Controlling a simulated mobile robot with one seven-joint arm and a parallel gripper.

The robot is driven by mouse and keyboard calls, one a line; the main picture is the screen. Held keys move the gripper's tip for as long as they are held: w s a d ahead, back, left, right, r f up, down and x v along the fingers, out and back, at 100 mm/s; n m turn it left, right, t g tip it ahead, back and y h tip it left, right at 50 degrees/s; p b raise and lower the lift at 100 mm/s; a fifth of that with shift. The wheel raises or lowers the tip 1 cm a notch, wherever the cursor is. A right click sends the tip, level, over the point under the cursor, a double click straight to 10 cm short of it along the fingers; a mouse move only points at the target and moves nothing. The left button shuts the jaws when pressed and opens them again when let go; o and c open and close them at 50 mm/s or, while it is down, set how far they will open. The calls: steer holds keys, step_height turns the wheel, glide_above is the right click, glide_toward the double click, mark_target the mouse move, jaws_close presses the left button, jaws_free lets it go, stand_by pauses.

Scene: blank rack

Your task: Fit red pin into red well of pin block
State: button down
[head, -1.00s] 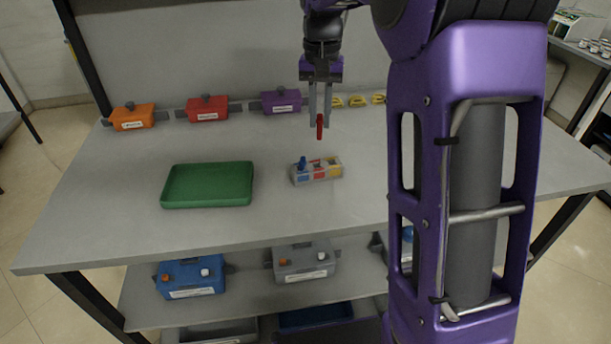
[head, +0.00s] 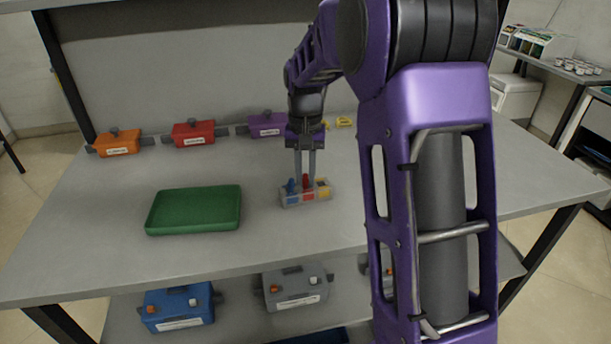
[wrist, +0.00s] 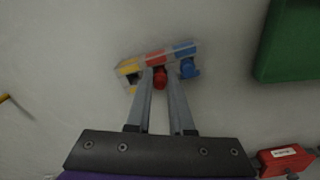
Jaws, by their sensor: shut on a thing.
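The pin block (head: 292,201) is a small grey block on the table with blue, red and yellow patches on its side. A blue pin (head: 291,186) stands at its blue end. My gripper (head: 305,179) is over the middle of the block, shut on the red pin (head: 306,183). In the wrist view the red pin (wrist: 160,77) lies between the fingers (wrist: 160,88), in line with the red patch of the block (wrist: 128,68). The blue pin (wrist: 190,69) is beside it. The pin's lower end is hidden, so I cannot tell how deep it sits.
A green tray (head: 194,229) lies left of the block. Orange (head: 117,143), red (head: 194,133) and purple (head: 266,124) boxes line the back edge. Small yellow things (head: 345,122) lie at the back right. Blue (head: 178,306) and grey (head: 294,288) boxes stand on the lower shelf.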

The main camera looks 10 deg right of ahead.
mark_target(305, 174)
steer(key=shift+f, duration=0.1)
steer(key=c, duration=1.1)
jaws_free()
step_height(305, 174, up, 12)
steer(key=shift+r+p, duration=0.15)
steer(key=shift+p, duration=0.9)
